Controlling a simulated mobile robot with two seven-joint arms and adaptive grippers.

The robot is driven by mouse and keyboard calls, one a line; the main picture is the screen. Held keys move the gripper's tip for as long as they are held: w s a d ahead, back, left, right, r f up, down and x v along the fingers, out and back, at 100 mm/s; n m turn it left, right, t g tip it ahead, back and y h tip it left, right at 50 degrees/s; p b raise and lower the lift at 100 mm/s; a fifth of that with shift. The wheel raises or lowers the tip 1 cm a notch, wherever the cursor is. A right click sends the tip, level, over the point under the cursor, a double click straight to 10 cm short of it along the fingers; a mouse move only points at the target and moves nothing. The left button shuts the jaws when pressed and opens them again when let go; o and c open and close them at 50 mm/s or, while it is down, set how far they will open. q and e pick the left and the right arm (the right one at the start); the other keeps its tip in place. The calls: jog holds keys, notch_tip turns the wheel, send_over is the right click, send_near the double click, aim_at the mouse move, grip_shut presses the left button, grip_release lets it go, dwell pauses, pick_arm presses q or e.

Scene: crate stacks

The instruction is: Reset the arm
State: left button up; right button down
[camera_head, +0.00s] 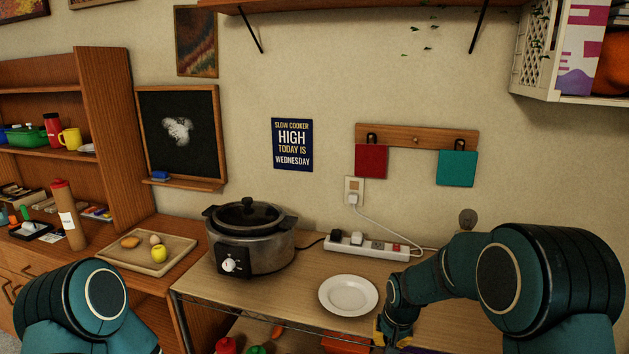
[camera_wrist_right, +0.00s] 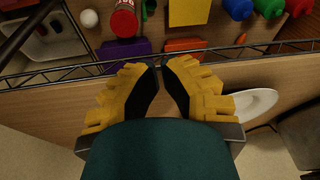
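My right arm (camera_head: 470,270) comes in from the right and bends down at the counter's front edge. My right gripper (camera_head: 379,335) shows only partly there, with a little yellow visible, just below the white plate (camera_head: 348,295). In the right wrist view its yellow fingers (camera_wrist_right: 160,68) lean together with their tips almost meeting and nothing between them. They are over the wire rack edge. My left arm (camera_head: 80,305) shows at the lower left as a teal, dark-banded link; its gripper is out of view.
A slow cooker (camera_head: 265,257) stands on the wooden counter, with a power strip (camera_head: 372,246) behind the plate. A tray (camera_head: 150,268) with food is at left. A lower shelf holds a red can (camera_wrist_right: 124,20), bottles (camera_wrist_right: 238,8) and coloured blocks (camera_wrist_right: 188,12).

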jog(key=s+a+f+y, duration=0.1)
jog(key=s+a+f, duration=0.1)
jog(key=s+f, duration=0.3)
jog(key=s+a+f+y, duration=0.1)
jog(key=s+a+f, duration=0.2)
jog(key=s, duration=0.9)
jog(key=s+a+f+g+y, duration=0.1)
jog(key=s+a+f, duration=0.1)
jog(key=s+f, duration=0.6)
jog(key=shift+s+a, duration=0.35)
jog(key=shift+s, duration=0.25)
